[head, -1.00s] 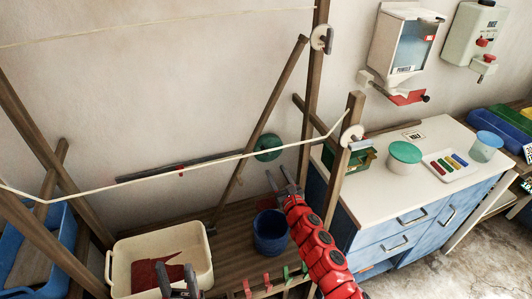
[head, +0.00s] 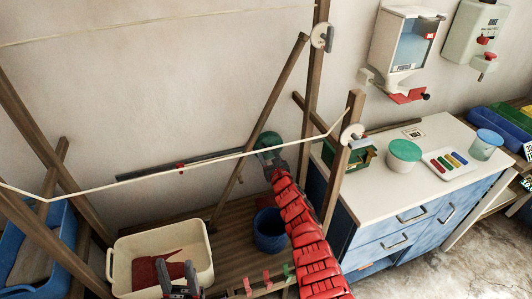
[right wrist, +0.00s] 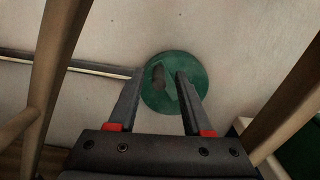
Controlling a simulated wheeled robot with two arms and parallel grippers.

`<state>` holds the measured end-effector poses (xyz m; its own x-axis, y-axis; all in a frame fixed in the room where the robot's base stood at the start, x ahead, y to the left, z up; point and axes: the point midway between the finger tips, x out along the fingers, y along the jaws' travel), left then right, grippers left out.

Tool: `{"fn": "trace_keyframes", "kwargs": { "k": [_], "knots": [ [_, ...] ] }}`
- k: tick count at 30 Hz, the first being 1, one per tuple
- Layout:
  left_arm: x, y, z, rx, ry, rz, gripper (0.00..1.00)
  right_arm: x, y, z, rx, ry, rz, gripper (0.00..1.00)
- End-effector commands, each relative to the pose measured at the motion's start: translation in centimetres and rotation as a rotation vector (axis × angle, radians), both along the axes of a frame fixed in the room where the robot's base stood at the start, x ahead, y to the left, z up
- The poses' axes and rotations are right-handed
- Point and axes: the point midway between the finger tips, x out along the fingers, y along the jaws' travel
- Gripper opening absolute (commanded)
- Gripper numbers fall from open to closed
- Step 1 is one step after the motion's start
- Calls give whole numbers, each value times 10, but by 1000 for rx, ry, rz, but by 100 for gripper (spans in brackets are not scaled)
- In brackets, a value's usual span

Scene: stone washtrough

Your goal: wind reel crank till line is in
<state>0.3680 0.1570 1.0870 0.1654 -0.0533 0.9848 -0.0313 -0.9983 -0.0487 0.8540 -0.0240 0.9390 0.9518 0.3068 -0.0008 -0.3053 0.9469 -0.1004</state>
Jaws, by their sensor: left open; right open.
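The green reel disc (head: 268,140) is at the wall behind the wooden frame, partly hidden by my right gripper in the head view. In the right wrist view the green disc (right wrist: 190,103) is straight ahead, with a dark crank knob (right wrist: 158,77) on its left part. My right gripper (right wrist: 160,73) is open, its fingertips on either side of the knob; I cannot tell whether they touch it. A dark bar (head: 215,157) with a small red marker (head: 180,166) runs left from the reel. My left gripper (head: 177,272) is open over the cream tub.
Pale cords cross the wooden frame; the lower cord (head: 120,182) runs to a post (head: 345,160). The cream tub (head: 122,258) and blue bucket (head: 270,238) stand on the slatted shelf. A blue cabinet (head: 410,215) stands right. Frame posts flank my right gripper in the wrist view.

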Motion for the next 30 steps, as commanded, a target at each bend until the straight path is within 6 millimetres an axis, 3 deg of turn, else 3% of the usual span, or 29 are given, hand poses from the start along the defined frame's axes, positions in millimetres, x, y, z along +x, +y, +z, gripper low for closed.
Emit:
{"fn": "trace_keyframes", "kwargs": {
  "k": [11,19,30],
  "knots": [
    [0,0,0,0,0,0,50,2,1,1,1,-2,2,48],
    [0,0,0,0,0,0,50,2,1,1,0,-1,1,0],
    [0,0,-2,0,0,0,50,2,1,0,10,2,1,0]
  ]
}}
